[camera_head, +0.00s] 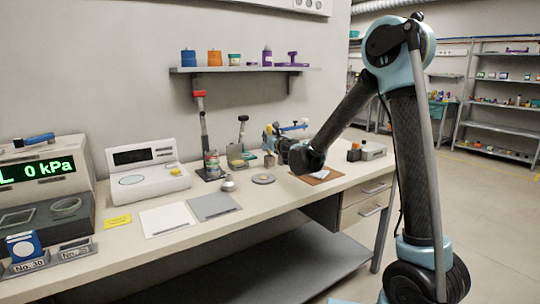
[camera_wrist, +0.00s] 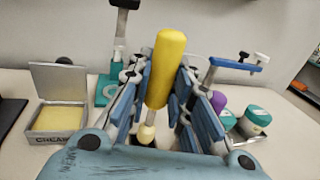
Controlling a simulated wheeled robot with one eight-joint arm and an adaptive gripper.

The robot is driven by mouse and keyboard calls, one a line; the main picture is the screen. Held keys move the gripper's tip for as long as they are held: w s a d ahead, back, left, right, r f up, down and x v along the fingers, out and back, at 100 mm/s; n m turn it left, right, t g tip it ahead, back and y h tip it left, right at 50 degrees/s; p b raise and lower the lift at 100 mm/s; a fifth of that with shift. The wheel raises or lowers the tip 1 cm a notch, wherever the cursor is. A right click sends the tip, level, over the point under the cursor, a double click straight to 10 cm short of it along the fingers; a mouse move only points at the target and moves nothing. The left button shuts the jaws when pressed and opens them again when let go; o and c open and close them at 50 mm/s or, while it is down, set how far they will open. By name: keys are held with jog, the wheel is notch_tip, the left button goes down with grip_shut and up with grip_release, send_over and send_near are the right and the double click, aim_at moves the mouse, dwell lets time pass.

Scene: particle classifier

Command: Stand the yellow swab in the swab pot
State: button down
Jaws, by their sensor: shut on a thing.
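The yellow swab (camera_wrist: 166,68) is a thick yellow cylinder with a thin pale stem and a rounded pale end below it. In the wrist view my gripper (camera_wrist: 158,95) is shut on it, with blue finger pads on both sides. The swab is slightly tilted, yellow end up.
The wrist view shows an open lidded box (camera_wrist: 60,118) at left, a teal-based stand (camera_wrist: 105,88) behind, and teal-lidded jars (camera_wrist: 255,118) at right. In the head view, a grey disc (camera_head: 263,179) and brown mat (camera_head: 322,177) lie on the bench (camera_head: 240,222).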

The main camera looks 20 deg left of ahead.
jog(key=shift+f, duration=2.9)
jog(key=c, duration=1.5)
grip_release()
jog(key=shift+f, duration=0.1)
jog(key=shift+o, duration=0.2)
